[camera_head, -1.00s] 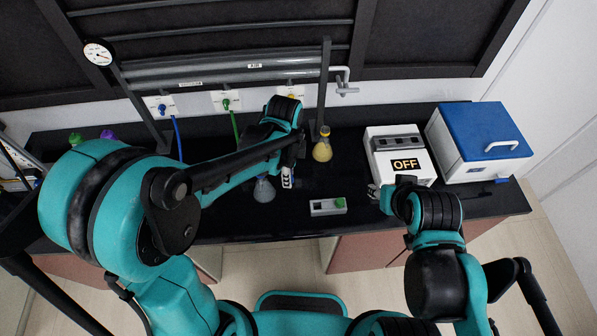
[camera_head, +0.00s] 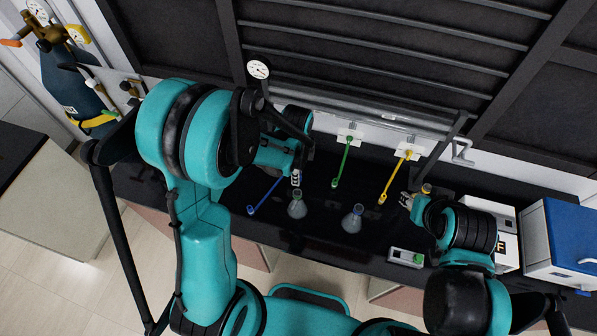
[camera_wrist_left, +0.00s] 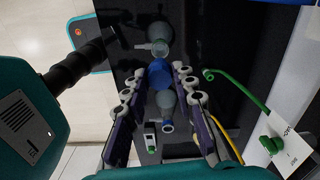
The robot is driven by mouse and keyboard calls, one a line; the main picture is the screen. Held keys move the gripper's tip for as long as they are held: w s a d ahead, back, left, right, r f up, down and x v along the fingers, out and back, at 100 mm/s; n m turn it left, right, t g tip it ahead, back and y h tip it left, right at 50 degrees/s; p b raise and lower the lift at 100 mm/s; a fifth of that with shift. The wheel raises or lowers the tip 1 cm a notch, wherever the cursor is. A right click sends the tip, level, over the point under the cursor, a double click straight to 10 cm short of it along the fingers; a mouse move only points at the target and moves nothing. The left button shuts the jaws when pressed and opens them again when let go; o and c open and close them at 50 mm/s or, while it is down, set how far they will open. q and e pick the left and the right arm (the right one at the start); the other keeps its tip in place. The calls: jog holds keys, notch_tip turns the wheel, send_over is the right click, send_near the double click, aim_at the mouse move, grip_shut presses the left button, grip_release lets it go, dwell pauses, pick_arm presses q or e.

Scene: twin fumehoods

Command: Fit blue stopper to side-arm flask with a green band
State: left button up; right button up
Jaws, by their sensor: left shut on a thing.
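My left gripper (camera_head: 296,181) is shut on the blue stopper (camera_wrist_left: 159,74), which shows between its fingertips in the left wrist view. In the head view the gripper is just above and behind a clear side-arm flask (camera_head: 297,208). A second clear flask (camera_head: 353,220) stands to its right. Both flasks also show in the left wrist view, one above the stopper (camera_wrist_left: 156,42) and one below it (camera_wrist_left: 168,106). I cannot make out a green band on either. My right gripper (camera_head: 407,200) is beside a yellow flask (camera_head: 427,188); its jaws are unclear.
Blue (camera_head: 264,197), green (camera_head: 343,162) and yellow (camera_head: 391,181) hoses reach over the bench.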

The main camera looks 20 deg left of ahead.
pick_arm(q)
jog(key=shift+f+b, duration=0.25)
jog(key=shift+b, duration=0.25)
notch_tip(320, 180, down, 5)
jog(key=b, duration=0.5)
jog(key=shift+f, duration=0.15)
jog(key=shift+b, duration=0.7)
dwell(1.3)
jog(key=shift+f+b, duration=1.9)
jog(key=shift+b, duration=0.05)
jog(key=o, duration=1)
jog(key=shift+r, duration=0.1)
notch_tip(320, 180, up, 12)
jog(key=shift+f, duration=0.1)
